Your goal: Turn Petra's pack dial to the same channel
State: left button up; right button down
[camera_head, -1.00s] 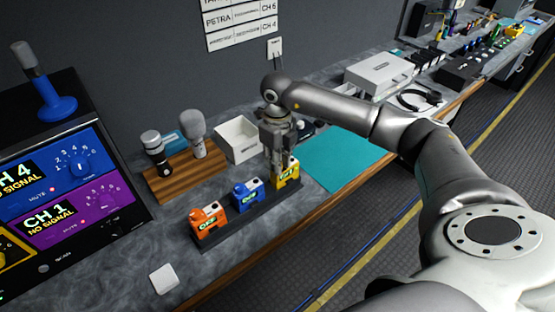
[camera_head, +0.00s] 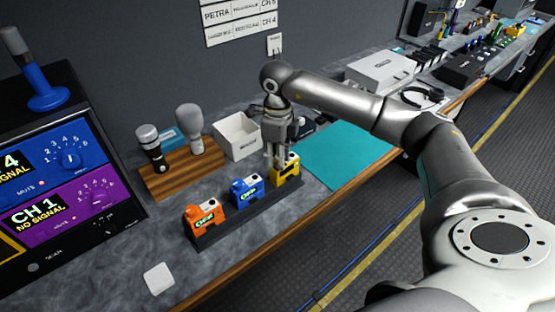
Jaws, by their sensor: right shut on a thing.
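Three small packs stand in a dark rack (camera_head: 241,219) on the counter: an orange pack (camera_head: 204,216), a blue pack (camera_head: 246,191) and a yellow pack (camera_head: 287,171). Each has a small lit display; I cannot read which channel they show. My right gripper (camera_head: 278,160) points down over the yellow pack, with its fingers shut at the pack's top, where its dial would be; the fingers hide it. The wall sign (camera_head: 239,16) lists PETRA beside a channel marked CH 6 or similar, partly cut off at the top. My left gripper is not in view.
At left stands a receiver unit (camera_head: 60,170) with blue and purple panels. A wooden board (camera_head: 185,170) holds microphones behind the rack. A white open box (camera_head: 237,136), teal mat (camera_head: 345,155) and white case (camera_head: 380,70) lie along the counter. A white square (camera_head: 159,278) lies in front.

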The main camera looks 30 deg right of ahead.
jog(key=shift+n+b, duration=0.5)
jog(key=shift+n, duration=0.3)
jog(key=c, duration=1.2)
grip_release()
jog(key=shift+c, duration=0.2)
notch_tip(320, 180, up, 12)
